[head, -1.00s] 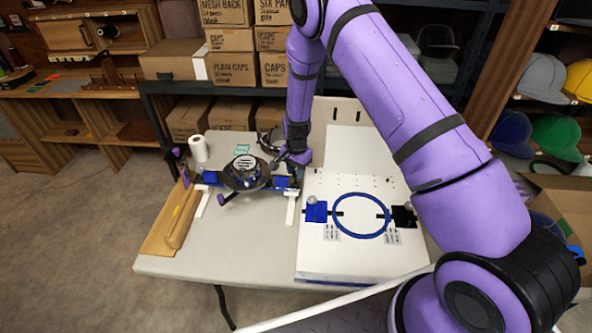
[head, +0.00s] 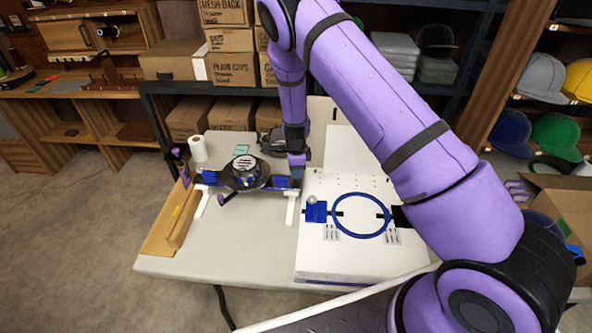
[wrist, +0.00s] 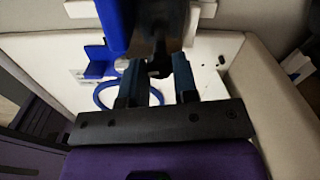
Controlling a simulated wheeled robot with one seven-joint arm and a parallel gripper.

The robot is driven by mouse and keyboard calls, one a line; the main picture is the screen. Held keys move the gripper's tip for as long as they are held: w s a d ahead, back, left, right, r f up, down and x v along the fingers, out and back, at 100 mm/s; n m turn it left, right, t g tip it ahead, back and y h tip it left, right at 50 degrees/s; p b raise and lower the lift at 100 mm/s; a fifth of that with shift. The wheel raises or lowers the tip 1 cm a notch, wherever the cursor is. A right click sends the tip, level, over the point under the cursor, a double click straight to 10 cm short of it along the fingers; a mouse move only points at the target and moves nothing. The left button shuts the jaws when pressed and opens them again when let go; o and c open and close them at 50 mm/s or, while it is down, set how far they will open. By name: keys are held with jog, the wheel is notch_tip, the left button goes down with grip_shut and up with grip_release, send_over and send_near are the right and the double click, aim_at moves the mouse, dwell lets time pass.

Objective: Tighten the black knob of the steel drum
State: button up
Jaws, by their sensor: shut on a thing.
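My gripper (head: 297,173) is at the right end of this stand, beside the blue bracket (head: 281,182). In the wrist view, my two fingers (wrist: 159,84) are on either side of a small black part, which looks like the black knob (wrist: 181,66), below a large blue piece (wrist: 117,22). The exact contact is dark and hard to see. In the head view the knob is hidden by my wrist.
A white board with a blue ring (head: 361,236) lies right of the stand. A wooden block (head: 172,222) is at the table's left edge, near a white roll (head: 198,149). Boxes (head: 232,68) stand on the shelf behind. The table front is clear.

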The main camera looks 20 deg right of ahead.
jog(key=shift+a+m, duration=0.1)
jog(key=shift+m, duration=0.9)
jog(key=shift+w, duration=0.1)
jog(key=o, duration=0.9)
jog(key=shift+r, duration=0.15)
notch_tip(320, 180, up, 11)
jog(key=shift+f, duration=0.2)
